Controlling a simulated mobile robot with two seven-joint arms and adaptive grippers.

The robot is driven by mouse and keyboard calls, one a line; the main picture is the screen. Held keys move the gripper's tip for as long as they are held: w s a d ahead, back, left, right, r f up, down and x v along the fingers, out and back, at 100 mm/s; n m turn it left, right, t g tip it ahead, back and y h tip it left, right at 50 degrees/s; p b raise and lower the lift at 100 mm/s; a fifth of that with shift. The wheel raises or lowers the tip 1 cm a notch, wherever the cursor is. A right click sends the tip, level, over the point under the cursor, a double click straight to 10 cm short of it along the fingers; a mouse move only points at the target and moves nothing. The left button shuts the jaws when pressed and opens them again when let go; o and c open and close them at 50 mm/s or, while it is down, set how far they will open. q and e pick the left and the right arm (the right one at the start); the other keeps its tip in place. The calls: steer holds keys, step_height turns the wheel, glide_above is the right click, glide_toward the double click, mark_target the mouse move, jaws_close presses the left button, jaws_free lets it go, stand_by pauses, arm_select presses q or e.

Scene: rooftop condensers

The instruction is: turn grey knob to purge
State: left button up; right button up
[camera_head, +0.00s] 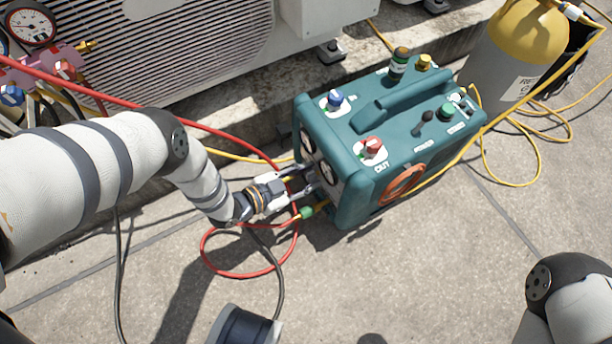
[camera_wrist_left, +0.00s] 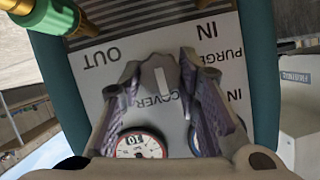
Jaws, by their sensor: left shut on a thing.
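The teal recovery machine (camera_head: 400,140) stands on the concrete in the head view. My left gripper (camera_head: 305,183) is at its left end panel and hides the knob there. In the left wrist view my left gripper (camera_wrist_left: 160,70) is shut on the grey knob (camera_wrist_left: 170,72), with a finger on each side. My right gripper is out of view.
Two gauges, one red-rimmed (camera_wrist_left: 140,146), sit below the knob in the wrist view. A green and brass hose fitting (camera_wrist_left: 45,18) is at top left. Red hose (camera_head: 240,274) loops beneath my left gripper. A yellow-topped cylinder (camera_head: 525,35) stands behind right.

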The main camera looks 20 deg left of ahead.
arm_select(q)
steer(key=shift+f, duration=0.1)
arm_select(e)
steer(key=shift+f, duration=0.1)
arm_select(q)
steer(key=n+g+h+b, duration=0.1)
steer(key=n+b, duration=0.1)
steer(key=n+h+b, duration=0.1)
steer(key=n, duration=0.1)
steer(key=shift+a+f+g+b, duration=0.2)
steer(key=shift+g+b, duration=0.15)
steer(key=shift+g, duration=0.05)
steer(key=n+g+h+b, duration=0.1)
steer(key=n+h+b, duration=0.2)
steer(key=n+b, duration=0.2)
steer(key=shift+w+a+b, duration=0.1)
steer(key=shift+b, duration=0.3)
steer(key=shift+n+h, duration=0.9)
steer(key=shift+n, duration=0.5)
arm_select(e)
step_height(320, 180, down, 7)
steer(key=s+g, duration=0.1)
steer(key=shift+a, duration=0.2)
arm_select(q)
steer(key=o, duration=1.1)
steer(key=shift+o, duration=0.2)
